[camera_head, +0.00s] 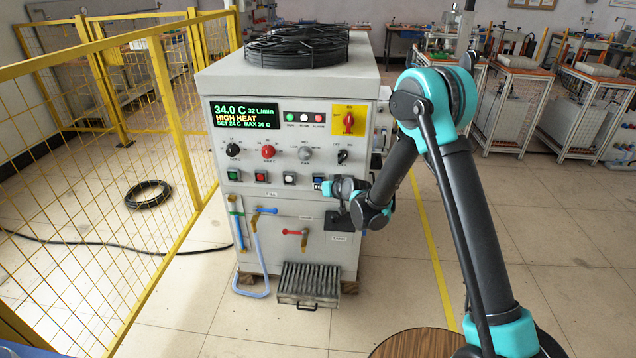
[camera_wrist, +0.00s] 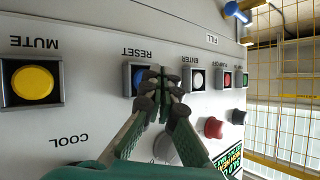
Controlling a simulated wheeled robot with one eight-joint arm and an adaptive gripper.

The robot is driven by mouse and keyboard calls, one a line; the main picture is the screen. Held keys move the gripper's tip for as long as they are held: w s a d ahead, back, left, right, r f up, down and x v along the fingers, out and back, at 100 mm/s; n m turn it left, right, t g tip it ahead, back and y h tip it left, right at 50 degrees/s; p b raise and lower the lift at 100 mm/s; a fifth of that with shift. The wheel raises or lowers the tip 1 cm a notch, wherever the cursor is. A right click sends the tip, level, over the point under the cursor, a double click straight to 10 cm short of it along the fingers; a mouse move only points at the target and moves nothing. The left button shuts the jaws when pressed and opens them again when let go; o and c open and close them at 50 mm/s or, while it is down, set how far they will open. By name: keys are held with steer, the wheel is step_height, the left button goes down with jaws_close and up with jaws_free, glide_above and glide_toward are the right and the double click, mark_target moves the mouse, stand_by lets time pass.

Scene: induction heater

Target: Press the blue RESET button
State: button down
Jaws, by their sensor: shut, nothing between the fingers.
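The blue RESET button (camera_wrist: 140,78) sits in a square dark frame on the pale panel, under an upside-down RESET label in the wrist view. My gripper (camera_wrist: 160,82) is shut and empty, its fingertips just in front of the button and covering its right part. I cannot tell whether the tips touch it. In the head view my gripper (camera_head: 328,187) is at the right end of the lower button row on the heater cabinet (camera_head: 285,235), and the button is mostly hidden there.
A yellow MUTE button (camera_wrist: 33,82) and a white ENTER button (camera_wrist: 198,79) flank it. A red knob (camera_head: 268,152) and a red-on-yellow switch (camera_head: 349,120) are above. The display (camera_head: 244,116) reads 34.0 C, HIGH HEAT.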

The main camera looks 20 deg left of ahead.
stand_by(0.6)
steer(key=shift+w+a, duration=0.1)
steer(key=shift+w, duration=0.3)
steer(key=shift+w+a, duration=0.1)
steer(key=shift+w, duration=0.4)
stand_by(0.7)
steer(key=shift+s, duration=0.15)
steer(key=shift+s+d, duration=0.2)
steer(key=shift+s, duration=0.55)
steer(key=s, duration=0.2)
steer(key=s+d, duration=0.1)
steer(key=s, duration=0.2)
steer(key=shift+d, duration=0.1)
stand_by(0.7)
